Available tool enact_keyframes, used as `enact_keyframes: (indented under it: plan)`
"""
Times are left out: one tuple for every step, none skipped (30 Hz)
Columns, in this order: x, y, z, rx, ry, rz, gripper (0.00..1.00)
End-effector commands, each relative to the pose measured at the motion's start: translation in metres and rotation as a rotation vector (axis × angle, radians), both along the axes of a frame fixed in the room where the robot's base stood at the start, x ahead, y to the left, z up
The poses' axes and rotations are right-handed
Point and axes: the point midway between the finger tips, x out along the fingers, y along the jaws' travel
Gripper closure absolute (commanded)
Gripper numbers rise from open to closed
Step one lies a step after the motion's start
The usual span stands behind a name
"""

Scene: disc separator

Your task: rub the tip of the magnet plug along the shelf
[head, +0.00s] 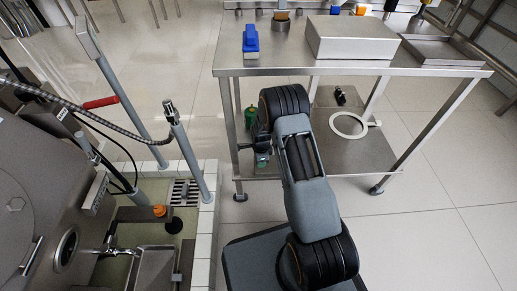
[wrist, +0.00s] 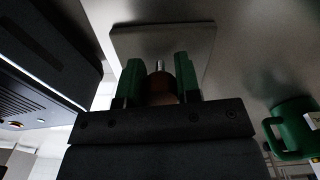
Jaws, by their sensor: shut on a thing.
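In the wrist view, my gripper (wrist: 159,80) has its green fingers shut on the magnet plug (wrist: 161,88). The plug has a brown body and a thin metal tip that points away from the wrist. A pale flat metal panel (wrist: 195,45) lies beyond the tip. I cannot tell if the tip touches it. In the head view, the bench's lower metal shelf (head: 355,157) is partly behind my arm, which reaches toward its left end. My gripper is not clear there.
A green mug (wrist: 292,128) stands at the right in the wrist view. On the bench top (head: 275,62) are a blue-topped item (head: 250,42) and a metal box (head: 352,38). A white ring (head: 348,125) lies on the lower shelf. Machinery and posts stand at the left. The floor at right is clear.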

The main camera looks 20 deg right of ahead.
Motion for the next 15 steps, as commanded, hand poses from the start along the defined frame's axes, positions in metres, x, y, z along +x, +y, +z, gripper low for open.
enact_keyframes:
  plan:
    - [0.002, -0.002, 0.024, 0.0, -0.008, -0.004, 1.0]
    - [0.002, -0.003, 0.026, -0.001, -0.006, -0.005, 1.0]
    - [0.001, -0.004, 0.031, -0.001, -0.006, -0.007, 1.0]
    - [0.001, -0.004, 0.034, -0.001, -0.005, -0.007, 1.0]
    - [0.001, -0.005, 0.038, -0.001, -0.005, -0.008, 1.0]
    - [0.001, -0.005, 0.044, -0.001, -0.005, -0.008, 1.0]
    - [0.002, -0.005, 0.048, -0.001, -0.006, -0.008, 1.0]
    - [0.002, -0.005, 0.052, -0.001, -0.006, -0.008, 1.0]
    - [0.002, -0.005, 0.057, -0.001, -0.006, -0.008, 1.0]
    - [0.002, -0.005, 0.061, -0.001, -0.007, -0.008, 1.0]
    - [0.002, -0.005, 0.065, -0.001, -0.007, -0.007, 1.0]
    - [0.002, -0.004, 0.069, -0.001, -0.007, -0.007, 1.0]
    - [0.002, -0.004, 0.071, -0.001, -0.006, -0.007, 1.0]
    - [0.002, -0.004, 0.073, -0.001, -0.006, -0.007, 1.0]
    - [0.002, -0.004, 0.074, -0.001, -0.006, -0.006, 1.0]
